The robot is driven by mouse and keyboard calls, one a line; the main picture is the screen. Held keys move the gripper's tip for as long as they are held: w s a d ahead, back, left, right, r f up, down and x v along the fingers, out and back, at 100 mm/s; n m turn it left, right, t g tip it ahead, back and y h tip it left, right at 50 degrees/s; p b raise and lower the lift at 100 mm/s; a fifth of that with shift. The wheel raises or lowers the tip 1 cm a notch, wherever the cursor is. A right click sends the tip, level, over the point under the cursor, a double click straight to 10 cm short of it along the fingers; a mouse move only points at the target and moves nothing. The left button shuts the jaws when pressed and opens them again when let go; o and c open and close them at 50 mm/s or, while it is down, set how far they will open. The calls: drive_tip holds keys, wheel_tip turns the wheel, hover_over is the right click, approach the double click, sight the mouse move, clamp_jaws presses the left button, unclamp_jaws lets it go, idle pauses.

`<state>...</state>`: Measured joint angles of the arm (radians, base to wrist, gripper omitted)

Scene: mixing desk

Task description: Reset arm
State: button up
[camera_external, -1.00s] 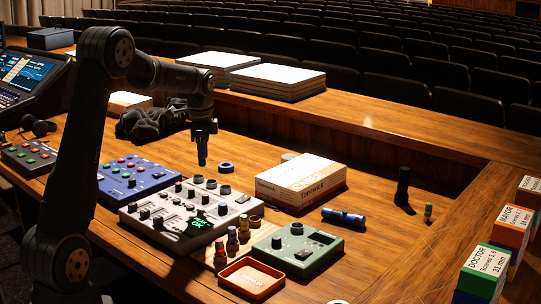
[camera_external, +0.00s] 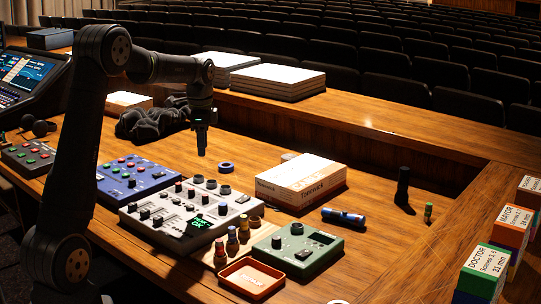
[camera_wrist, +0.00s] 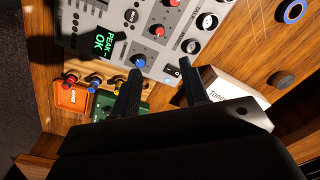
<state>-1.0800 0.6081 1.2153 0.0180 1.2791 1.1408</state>
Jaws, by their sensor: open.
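My gripper (camera_external: 201,146) hangs above the desk, pointing down, behind the grey mixer (camera_external: 187,217) and apart from everything. In the wrist view my gripper (camera_wrist: 160,82) shows two dark fingers spread apart with nothing between them. The mixer also shows in the wrist view (camera_wrist: 112,20), with a lit green "PEAK OK" display.
A dark upright object (camera_external: 403,186) is at right.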

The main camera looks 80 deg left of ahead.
sight(205, 195)
drive_tip(key=f, duration=1.5)
drive_tip(key=shift+a+f, duration=0.15)
drive_tip(key=shift+a, duration=0.15)
wheel_tip(205, 195, up, 18)
wheel_tip(205, 195, down, 18)
drive_tip(key=shift+r, duration=0.1)
drive_tip(key=shift+n, duration=0.3)
drive_tip(key=n, duration=0.3)
drive_tip(key=shift+n, duration=0.3)
drive_tip(key=n, duration=0.4)
drive_tip(key=shift+n, duration=0.3)
drive_tip(key=n, duration=0.4)
drive_tip(key=shift+n, duration=0.3)
drive_tip(key=shift+a+n, duration=0.1)
drive_tip(key=shift+n, duration=1.8)
